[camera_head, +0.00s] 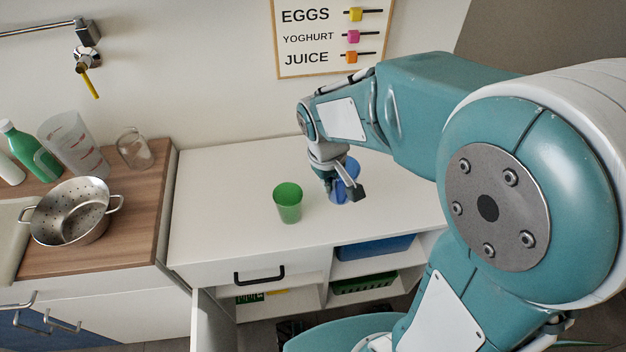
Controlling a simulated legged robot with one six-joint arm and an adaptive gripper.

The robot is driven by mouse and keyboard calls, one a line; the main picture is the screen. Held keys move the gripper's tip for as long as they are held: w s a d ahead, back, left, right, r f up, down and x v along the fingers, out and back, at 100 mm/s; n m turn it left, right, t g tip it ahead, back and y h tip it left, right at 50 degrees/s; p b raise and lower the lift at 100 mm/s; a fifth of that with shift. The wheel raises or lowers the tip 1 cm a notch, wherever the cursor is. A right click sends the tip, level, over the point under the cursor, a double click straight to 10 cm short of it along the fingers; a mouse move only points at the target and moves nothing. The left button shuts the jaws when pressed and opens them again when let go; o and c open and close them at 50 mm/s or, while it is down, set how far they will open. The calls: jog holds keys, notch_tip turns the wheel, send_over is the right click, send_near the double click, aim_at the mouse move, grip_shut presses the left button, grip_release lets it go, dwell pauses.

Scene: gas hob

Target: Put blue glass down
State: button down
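The blue glass (339,196) is upright at the white counter top, right of the green glass, partly hidden by my gripper. My gripper (343,189) reaches down over it, with one finger on its left side and one on its right front. The fingers appear closed against the glass's sides. The glass's base is at or very near the counter surface; I cannot tell whether it touches.
A green glass (288,203) stands on the white counter (230,200) to the left. A wooden worktop (130,225) at left holds a colander (75,212), a measuring jug (75,145) and a glass jar (134,149). The counter between the green glass and the worktop is clear.

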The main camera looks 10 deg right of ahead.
jog(key=w+f, duration=0.2)
jog(key=w+a+f, duration=0.1)
jog(key=w+f, duration=0.2)
jog(key=w+a+f, duration=0.1)
jog(key=w+f, duration=0.1)
jog(key=w, duration=0.1)
jog(key=shift+w+a+f, duration=0.15)
jog(key=shift+w+f, duration=0.05)
jog(key=shift+f, duration=1.6)
jog(key=shift+f, duration=0.1)
jog(key=c, duration=0.8)
grip_release()
